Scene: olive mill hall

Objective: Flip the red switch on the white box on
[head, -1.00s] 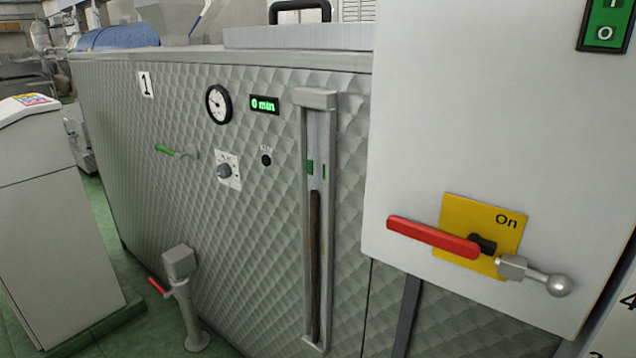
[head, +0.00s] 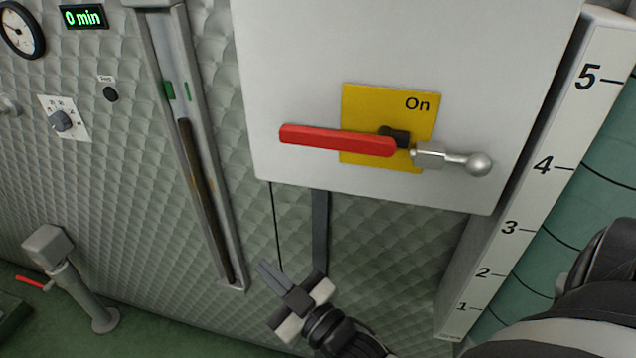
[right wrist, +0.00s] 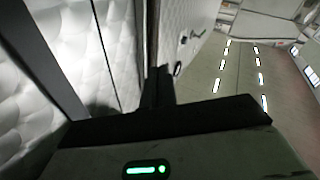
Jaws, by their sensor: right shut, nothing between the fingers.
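The red switch (head: 335,139) is a long red lever on a yellow plate (head: 355,100) marked "On" at its upper right. The lever lies nearly level, pointing left from a black pivot (head: 396,137). A metal piece with a ball end (head: 452,158) sticks out to the right of the pivot. The plate is on the front of the white box (head: 300,60). My right gripper (head: 272,271) is low in the head view, below the box and apart from the lever. Its fingers are shut and empty. My left gripper is out of view.
A quilted metal machine wall (head: 385,240) stands behind the box. A vertical sight gauge (head: 195,170) and a small post with a red handle (head: 70,270) are to the left. A numbered white scale (head: 535,165) stands to the right.

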